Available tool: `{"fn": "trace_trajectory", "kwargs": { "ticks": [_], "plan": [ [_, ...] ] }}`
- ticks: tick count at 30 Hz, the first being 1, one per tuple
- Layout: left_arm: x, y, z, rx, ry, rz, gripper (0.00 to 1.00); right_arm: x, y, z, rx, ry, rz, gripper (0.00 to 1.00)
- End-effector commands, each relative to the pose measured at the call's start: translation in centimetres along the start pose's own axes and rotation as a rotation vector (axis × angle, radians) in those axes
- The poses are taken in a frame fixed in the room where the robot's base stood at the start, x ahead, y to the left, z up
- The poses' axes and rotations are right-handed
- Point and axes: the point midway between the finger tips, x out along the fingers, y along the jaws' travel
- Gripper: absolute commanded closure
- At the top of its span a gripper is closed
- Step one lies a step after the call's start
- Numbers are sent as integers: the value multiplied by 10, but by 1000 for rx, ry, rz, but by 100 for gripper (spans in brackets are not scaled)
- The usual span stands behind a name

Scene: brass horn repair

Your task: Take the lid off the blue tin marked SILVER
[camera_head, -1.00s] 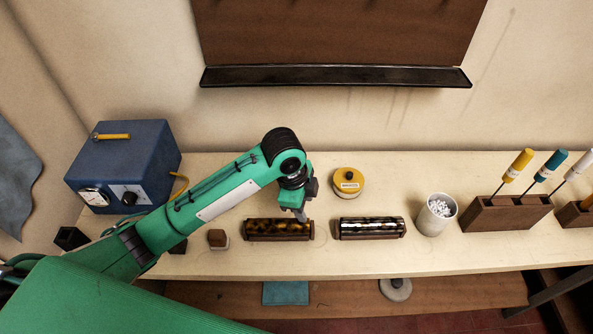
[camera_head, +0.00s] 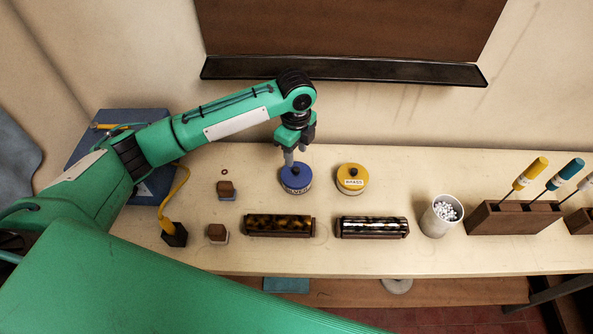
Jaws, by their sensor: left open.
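The blue tin (camera_head: 297,186) marked SILVER stands at the back of the bench, with its blue lid (camera_head: 303,178) on it. My left gripper (camera_head: 289,160) points down at the tin's top, at the lid's back left part. It is open, and the fingers partly hide the lid and its knob. I cannot tell whether the fingers touch the lid. The yellow tin (camera_head: 352,179) marked BRASS stands to the right with its lid on. My right gripper does not show.
In front lie two dark wooden holders with rolls, the left one (camera_head: 279,225) and the right one (camera_head: 371,228). A white cup (camera_head: 441,214) of white pellets and a tool rack (camera_head: 514,215) stand right.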

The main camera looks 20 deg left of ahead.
Motion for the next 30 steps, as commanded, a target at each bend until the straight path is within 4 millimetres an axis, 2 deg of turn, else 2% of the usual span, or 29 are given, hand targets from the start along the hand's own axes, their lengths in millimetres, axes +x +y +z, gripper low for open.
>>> {"fn": "trace_trajectory", "kwargs": {
  "ticks": [5,13,22,23,27,29,30],
  "plan": [
    [15,1,0,0,0,2,57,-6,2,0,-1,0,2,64],
    [56,1,-1,-1,0,2,57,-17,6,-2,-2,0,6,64],
    [64,0,0,0,0,-1,57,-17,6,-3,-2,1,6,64],
    [64,0,0,0,-1,-1,59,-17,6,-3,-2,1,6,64],
    [64,0,0,0,-1,-1,86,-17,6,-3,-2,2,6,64],
    [63,0,0,0,-1,-1,98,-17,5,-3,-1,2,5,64],
    [63,0,0,0,-1,-1,100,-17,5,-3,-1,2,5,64]
  ]
}}
